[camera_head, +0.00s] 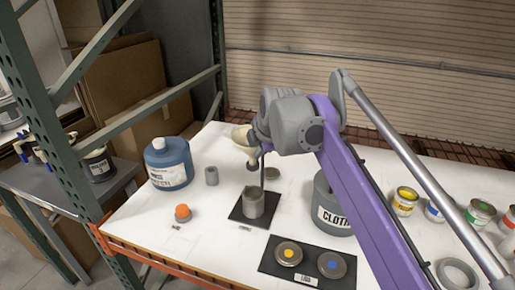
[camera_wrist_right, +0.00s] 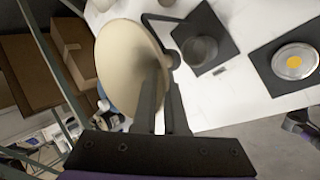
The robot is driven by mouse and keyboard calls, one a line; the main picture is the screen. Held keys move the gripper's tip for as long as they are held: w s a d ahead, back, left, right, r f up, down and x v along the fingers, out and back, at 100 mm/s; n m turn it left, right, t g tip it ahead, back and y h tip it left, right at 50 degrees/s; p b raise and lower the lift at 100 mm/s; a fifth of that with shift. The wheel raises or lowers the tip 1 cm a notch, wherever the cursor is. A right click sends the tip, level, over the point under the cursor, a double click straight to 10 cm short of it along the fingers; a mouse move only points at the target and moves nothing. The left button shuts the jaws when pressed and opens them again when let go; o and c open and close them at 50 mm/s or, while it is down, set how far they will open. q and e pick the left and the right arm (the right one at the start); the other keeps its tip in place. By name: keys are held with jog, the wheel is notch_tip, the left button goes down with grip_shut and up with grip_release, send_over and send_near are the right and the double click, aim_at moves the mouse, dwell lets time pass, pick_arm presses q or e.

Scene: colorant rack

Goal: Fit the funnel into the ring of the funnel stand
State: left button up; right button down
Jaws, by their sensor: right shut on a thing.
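The cream funnel (camera_head: 240,136) is held in the air above the funnel stand, its wide mouth tilted up and to the left. In the right wrist view the funnel (camera_wrist_right: 125,60) fills the upper left, seen as a wide pale oval. My right gripper (camera_head: 257,137) is shut on the funnel near its rim; its dark fingers (camera_wrist_right: 162,100) show in the wrist view. The funnel stand's black base (camera_head: 237,216) carries a thin upright rod (camera_head: 262,172). Its ring (camera_head: 252,166) is small and dark, just below the funnel; whether the spout touches it I cannot tell. My left gripper is out of view.
A grey cup (camera_head: 253,203) stands on the stand's base. A blue jug (camera_head: 169,165), small grey cylinder (camera_head: 211,176) and orange-topped item (camera_head: 183,213) stand left. A black mat (camera_head: 307,277) with two tins lies in front.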

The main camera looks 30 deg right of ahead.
jog(key=shift+f+b, duration=0.6)
jog(key=shift+f, duration=0.9)
jog(key=c, duration=0.9)
grip_release()
jog(key=v, duration=1.1)
jog(key=s+a+f+m+p, duration=0.1)
jog(key=s+a+f+m, duration=0.3)
jog(key=f, duration=0.7)
jog(key=s+a+f+m+g+y, duration=0.1)
jog(key=s+a+f+m, duration=0.3)
jog(key=s+f+m, duration=0.3)
jog(key=s+a+f+m+p, duration=0.1)
jog(key=s+a+f+m, duration=0.4)
jog(key=f, duration=0.9)
jog(key=s, duration=0.2)
jog(key=shift+s+f+m+g+y+p, duration=0.3)
jog(key=shift+f+g+p, duration=0.05)
jog(key=shift+f+g, duration=0.05)
jog(key=shift+d, duration=0.1)
